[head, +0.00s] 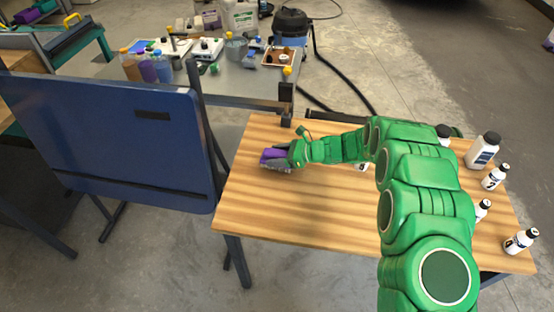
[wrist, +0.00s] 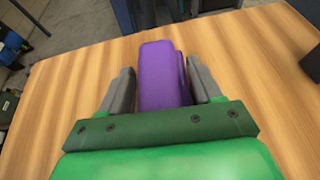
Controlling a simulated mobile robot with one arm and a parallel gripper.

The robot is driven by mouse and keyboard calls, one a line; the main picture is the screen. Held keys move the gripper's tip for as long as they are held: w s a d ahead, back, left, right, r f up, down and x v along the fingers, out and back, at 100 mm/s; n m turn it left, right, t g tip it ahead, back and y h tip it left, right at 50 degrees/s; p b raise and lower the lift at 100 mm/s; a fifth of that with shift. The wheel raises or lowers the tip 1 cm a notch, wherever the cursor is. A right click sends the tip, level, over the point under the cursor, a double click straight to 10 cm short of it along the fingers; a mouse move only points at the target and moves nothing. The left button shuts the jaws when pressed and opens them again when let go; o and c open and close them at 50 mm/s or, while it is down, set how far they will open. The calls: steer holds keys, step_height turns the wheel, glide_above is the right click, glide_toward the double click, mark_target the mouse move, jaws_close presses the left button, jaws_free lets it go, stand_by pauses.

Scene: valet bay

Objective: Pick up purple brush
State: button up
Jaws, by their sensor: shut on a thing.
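The purple brush (head: 270,155) is at the left part of the wooden table, at the end of my green arm. In the wrist view the purple brush (wrist: 160,75) stands between the two grey fingers of my gripper (wrist: 166,85). My gripper also shows in the head view (head: 281,160) and is shut on the brush. Small gaps seem to show beside the fingers in the wrist view, and the exact contact is hidden. The brush's lower side is hidden, so I cannot tell whether it touches the table.
Several white bottles with black caps (head: 483,150) stand on the right of the wooden table (head: 300,215). A blue panel (head: 110,135) stands close on the left. A grey table (head: 240,85) with bottles and devices is behind. The table's front left is clear.

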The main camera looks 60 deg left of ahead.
steer(key=shift+f, duration=0.1)
steer(key=shift+c, duration=1)
steer(key=shift+r, duration=0.5)
step_height(320, 180, up, 2)
steer(key=shift+r, duration=0.15)
steer(key=s+d+r, duration=0.6)
steer(key=d+r, duration=0.3)
steer(key=d, duration=0.3)
steer(key=shift+d+r, duration=0.3)
steer(key=shift+r, duration=0.1)
